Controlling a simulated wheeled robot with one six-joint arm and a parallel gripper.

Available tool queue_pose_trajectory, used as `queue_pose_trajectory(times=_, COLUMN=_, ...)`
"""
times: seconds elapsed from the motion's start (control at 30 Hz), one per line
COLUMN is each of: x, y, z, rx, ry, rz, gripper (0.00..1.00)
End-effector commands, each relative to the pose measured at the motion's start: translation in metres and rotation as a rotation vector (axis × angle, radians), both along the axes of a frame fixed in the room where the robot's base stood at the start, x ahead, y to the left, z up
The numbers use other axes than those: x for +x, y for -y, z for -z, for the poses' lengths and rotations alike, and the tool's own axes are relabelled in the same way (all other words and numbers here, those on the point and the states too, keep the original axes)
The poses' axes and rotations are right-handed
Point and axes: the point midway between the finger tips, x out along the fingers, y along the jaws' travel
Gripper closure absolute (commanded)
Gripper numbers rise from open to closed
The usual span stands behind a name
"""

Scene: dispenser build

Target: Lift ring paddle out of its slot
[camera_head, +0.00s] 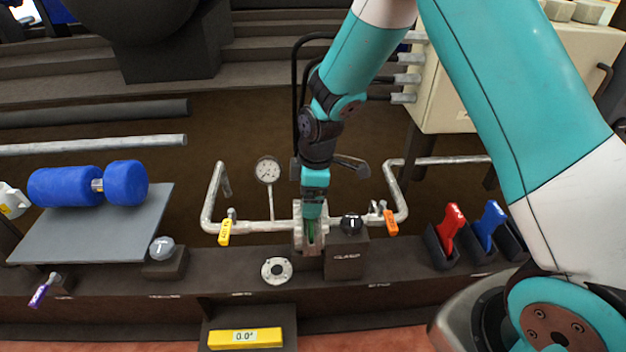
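My gripper (312,212) points down over the pale flange joint (299,236) in the middle of the grey pipe run. A narrow green piece (311,232) shows directly below it, in the joint. The fingertips are small and partly hidden, so I cannot tell whether they are closed on the green piece. A red-handled paddle (451,222) and a blue-handled paddle (490,219) stand tilted in dark slots at the right. I cannot tell from the picture which paddle carries a ring, as the lower parts are hidden.
A dark ball on a block (351,223) stands close to the right of the flange joint. A round gauge (267,169) rises behind the pipe. A flat holed disc (277,270) lies in front. Blue rollers (92,184) rest at left.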

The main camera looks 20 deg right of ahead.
Motion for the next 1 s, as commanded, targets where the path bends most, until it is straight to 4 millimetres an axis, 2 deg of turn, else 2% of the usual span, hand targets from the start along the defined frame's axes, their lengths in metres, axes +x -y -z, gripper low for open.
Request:
queue_pose_trajectory(times=0.13, x=0.0007, y=-0.0015, z=0.0127, rx=0.0, ry=0.001, rz=0.0, gripper=0.06)
queue_pose_trajectory(times=0.47, x=0.0008, y=-0.0019, z=0.0148, rx=0.001, ry=0.001, rz=0.0, gripper=0.06)
queue_pose_trajectory(times=0.77, x=0.0007, y=-0.0018, z=0.0147, rx=0.001, ry=0.001, rz=0.0, gripper=0.73)
queue_pose_trajectory(times=1.0, x=0.0008, y=-0.0019, z=0.0092, rx=0.001, ry=0.001, rz=0.0, gripper=0.74)
